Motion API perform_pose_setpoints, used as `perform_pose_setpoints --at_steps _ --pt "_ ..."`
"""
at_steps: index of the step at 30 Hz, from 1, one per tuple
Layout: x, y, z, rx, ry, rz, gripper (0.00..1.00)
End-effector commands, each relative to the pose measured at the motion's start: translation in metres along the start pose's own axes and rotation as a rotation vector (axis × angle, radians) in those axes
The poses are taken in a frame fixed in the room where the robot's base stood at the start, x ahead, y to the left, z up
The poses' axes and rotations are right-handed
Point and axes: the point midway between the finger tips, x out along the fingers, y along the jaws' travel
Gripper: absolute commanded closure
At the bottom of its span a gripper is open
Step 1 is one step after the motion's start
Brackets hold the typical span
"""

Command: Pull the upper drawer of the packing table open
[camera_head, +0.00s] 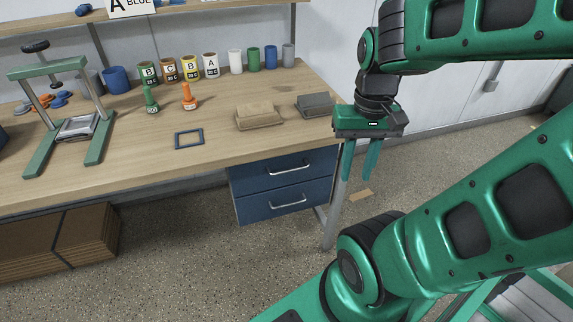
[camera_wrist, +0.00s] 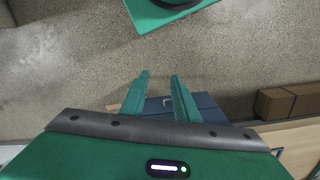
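The packing table (camera_head: 215,145) has a light wood top. Under its right end is a blue unit with an upper drawer (camera_head: 250,178) and a lower drawer (camera_head: 262,207), each with a silver bar handle. The upper handle (camera_head: 289,171) is in clear view, and both drawers look shut. My gripper (camera_head: 359,178) hangs to the right of the table end, fingers down, apart from the drawers. In the wrist view my gripper (camera_wrist: 160,76) has its two green fingers apart with nothing between them. The blue drawer unit (camera_wrist: 205,103) shows beyond the fingers there.
A green press frame (camera_head: 95,150), several labelled cups, a tan block (camera_head: 259,117) and a grey block (camera_head: 315,104) stand on the table. A table leg (camera_head: 333,215) stands right of the drawers. Cardboard (camera_head: 60,240) lies below left. The floor before the drawers is clear.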

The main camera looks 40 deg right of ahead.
Motion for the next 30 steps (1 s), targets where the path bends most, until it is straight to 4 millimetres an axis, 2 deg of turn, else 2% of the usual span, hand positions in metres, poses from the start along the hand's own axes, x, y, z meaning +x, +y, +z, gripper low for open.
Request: perform_pose_setpoints --at_steps 9,11,14,20,30 --pt "0.0 0.0 0.0 0.0 0.0 0.0 0.72" --pt "-0.004 0.005 0.009 -0.001 0.008 -0.006 0.72" --pt "-0.003 0.005 0.004 0.0 -0.003 -0.003 0.72" --pt "0.013 0.0 -0.029 -0.007 -0.072 -0.008 0.72" --pt "0.071 -0.012 -0.089 -0.031 -0.223 -0.132 0.72"
